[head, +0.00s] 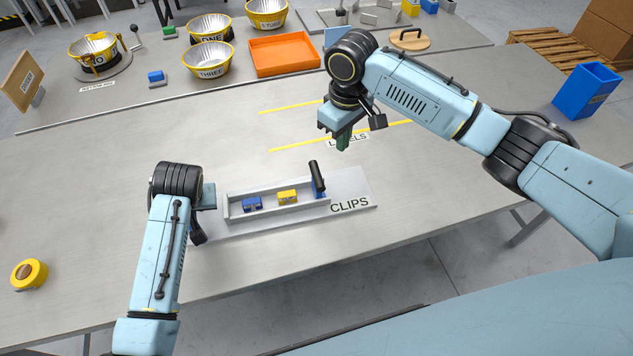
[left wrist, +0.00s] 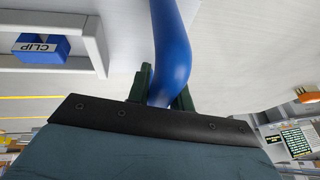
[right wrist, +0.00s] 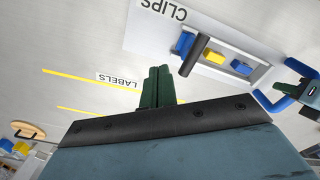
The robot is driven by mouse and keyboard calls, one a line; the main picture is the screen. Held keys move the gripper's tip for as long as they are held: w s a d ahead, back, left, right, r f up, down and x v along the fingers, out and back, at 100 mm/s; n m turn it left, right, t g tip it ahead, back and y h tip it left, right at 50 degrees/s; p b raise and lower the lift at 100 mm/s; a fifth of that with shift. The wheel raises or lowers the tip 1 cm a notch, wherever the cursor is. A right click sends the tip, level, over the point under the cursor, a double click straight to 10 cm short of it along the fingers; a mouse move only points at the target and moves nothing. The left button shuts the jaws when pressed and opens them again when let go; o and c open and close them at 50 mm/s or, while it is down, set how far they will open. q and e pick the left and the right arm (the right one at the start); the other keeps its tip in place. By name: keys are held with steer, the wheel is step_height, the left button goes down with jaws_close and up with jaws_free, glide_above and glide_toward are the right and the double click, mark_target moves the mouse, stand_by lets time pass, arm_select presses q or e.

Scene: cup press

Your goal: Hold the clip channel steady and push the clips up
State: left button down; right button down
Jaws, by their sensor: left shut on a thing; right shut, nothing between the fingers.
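The pale grey clip channel (head: 300,212) lies on its base plate marked CLIPS (head: 362,190). A blue clip (head: 252,204) and a yellow clip (head: 288,197) lie inside, apart. A blue pusher with a black upright handle (head: 317,178) stands at the channel's right end. My left gripper (left wrist: 163,92) is shut on a curved blue handle (left wrist: 172,45) at the channel's left end; the arm mostly hides this in the head view. My right gripper (head: 343,138) is shut and empty, above the table behind the pusher. The channel also shows in the right wrist view (right wrist: 255,75).
Yellow lines and a LABELS marking (head: 347,141) are on the table behind the channel. A yellow tape roll (head: 28,274) lies far left. Bowls (head: 208,60) and an orange tray (head: 284,56) stand at the back.

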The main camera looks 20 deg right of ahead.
mark_target(317, 184)
steer(key=f, duration=0.7)
steer(key=a+f, duration=0.1)
steer(key=f, duration=0.3)
steer(key=shift+s+f, duration=0.3)
steer(key=shift+s, duration=0.1)
steer(key=shift+w+a, duration=0.15)
steer(key=shift+a, duration=1.9)
steer(key=shift+w+a, duration=0.1)
steer(key=shift+a, duration=1.9)
stand_by(2.5)
